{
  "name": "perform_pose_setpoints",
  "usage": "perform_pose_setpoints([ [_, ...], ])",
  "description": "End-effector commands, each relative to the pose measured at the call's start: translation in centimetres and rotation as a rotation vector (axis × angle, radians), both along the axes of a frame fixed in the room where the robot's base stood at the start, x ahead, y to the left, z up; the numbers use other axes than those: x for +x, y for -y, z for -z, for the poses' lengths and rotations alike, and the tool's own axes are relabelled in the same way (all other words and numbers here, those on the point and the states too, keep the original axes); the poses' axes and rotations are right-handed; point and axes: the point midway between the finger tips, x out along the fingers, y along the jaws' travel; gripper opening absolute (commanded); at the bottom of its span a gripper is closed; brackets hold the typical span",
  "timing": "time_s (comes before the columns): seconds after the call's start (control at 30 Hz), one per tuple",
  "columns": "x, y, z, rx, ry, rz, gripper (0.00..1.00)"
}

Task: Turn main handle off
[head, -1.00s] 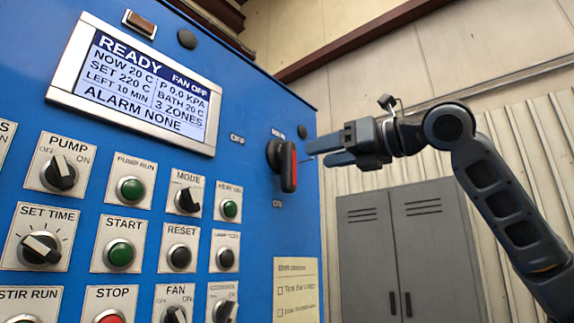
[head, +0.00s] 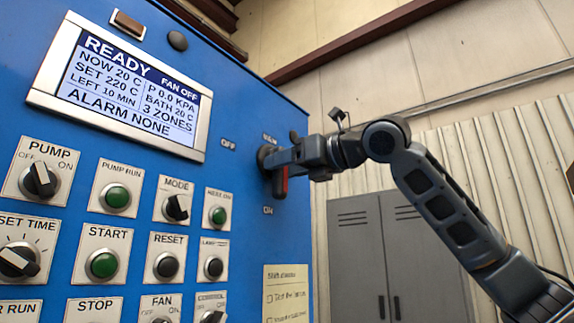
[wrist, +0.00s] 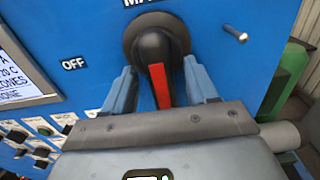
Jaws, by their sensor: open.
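The main handle (wrist: 158,60) is a black rotary handle with a red stripe on the blue panel. In the head view the handle (head: 281,184) hangs down toward the ON label (head: 268,210); the OFF label (head: 228,144) is to its upper left. The OFF label also shows in the wrist view (wrist: 74,63). My gripper (wrist: 163,88) is open, with one blue-grey finger on each side of the handle. I cannot tell whether either finger touches it. In the head view my gripper (head: 283,161) covers part of the handle.
The panel's screen (head: 125,82) reads READY and ALARM NONE. Several knobs and buttons, such as the pump knob (head: 40,180), fill the panel's left and lower part. A metal pin (wrist: 235,34) sticks out right of the handle. A grey locker (head: 368,250) stands behind.

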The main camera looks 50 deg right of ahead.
Motion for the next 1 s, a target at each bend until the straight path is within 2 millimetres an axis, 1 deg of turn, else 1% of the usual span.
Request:
perform_pose_setpoints([
  [0.1,-0.01,0.0,0.01,0.0,0.0,0.0,0.57],
  [0.13,-0.01,0.0,0.01,0.0,0.0,0.0,0.56],
  [0.7,-0.01,0.0,0.02,0.0,0.0,0.0,0.01],
  [1.0,0.02,0.0,0.02,0.001,-0.001,0.0,0.0],
])
